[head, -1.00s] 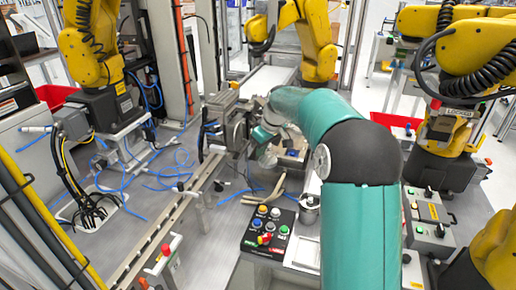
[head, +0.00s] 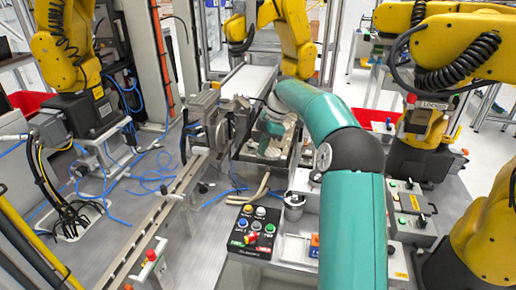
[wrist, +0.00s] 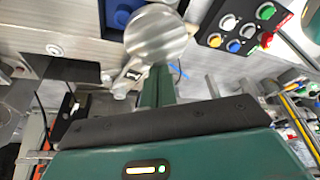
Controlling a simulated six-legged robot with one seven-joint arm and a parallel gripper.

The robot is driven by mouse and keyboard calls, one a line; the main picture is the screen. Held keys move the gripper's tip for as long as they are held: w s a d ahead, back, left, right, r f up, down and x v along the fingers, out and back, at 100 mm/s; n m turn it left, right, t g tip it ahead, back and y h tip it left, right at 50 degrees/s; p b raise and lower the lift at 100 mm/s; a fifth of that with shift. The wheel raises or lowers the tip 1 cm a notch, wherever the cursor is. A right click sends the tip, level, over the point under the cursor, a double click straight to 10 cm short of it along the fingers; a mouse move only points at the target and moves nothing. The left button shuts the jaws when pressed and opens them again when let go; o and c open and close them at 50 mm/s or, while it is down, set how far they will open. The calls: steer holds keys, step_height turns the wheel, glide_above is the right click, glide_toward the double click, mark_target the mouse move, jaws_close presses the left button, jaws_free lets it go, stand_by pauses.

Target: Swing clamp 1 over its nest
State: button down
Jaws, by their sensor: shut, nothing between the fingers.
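My gripper (head: 273,128) is partly hidden by my own teal arm in the head view. It hangs over a grey metal tray-like fixture (head: 250,158) at the centre. In the wrist view my gripper (wrist: 158,88) shows as a narrow teal pair of fingers, shut and empty. A small pale metal lever-like part (wrist: 128,82) lies just left of the fingers in that view; whether it is clamp 1 I cannot tell. No clamp or nest can be told with certainty in either view. I cannot tell whether the fingers touch anything.
A metal cylinder (head: 294,205) stands beside a button panel (head: 254,230); its round top (wrist: 155,36) shows near the fingers in the wrist view. A grey machine block (head: 205,118) stands left of my gripper. Yellow arms stand around.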

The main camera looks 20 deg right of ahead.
steer(key=shift+w+d+n+g, duration=0.3)
steer(key=shift+d+n, duration=0.3)
steer(key=shift+n, duration=0.5)
steer(key=shift+w+d, duration=0.15)
steer(key=shift+d, duration=0.15)
steer(key=shift+s+a+r, duration=0.1)
steer(key=shift+a, duration=0.7)
steer(key=shift+s+a+r, duration=0.1)
steer(key=shift+a, duration=0.7)
steer(key=v, duration=0.9)
steer(key=shift+a+r, duration=0.2)
steer(key=shift+r, duration=0.2)
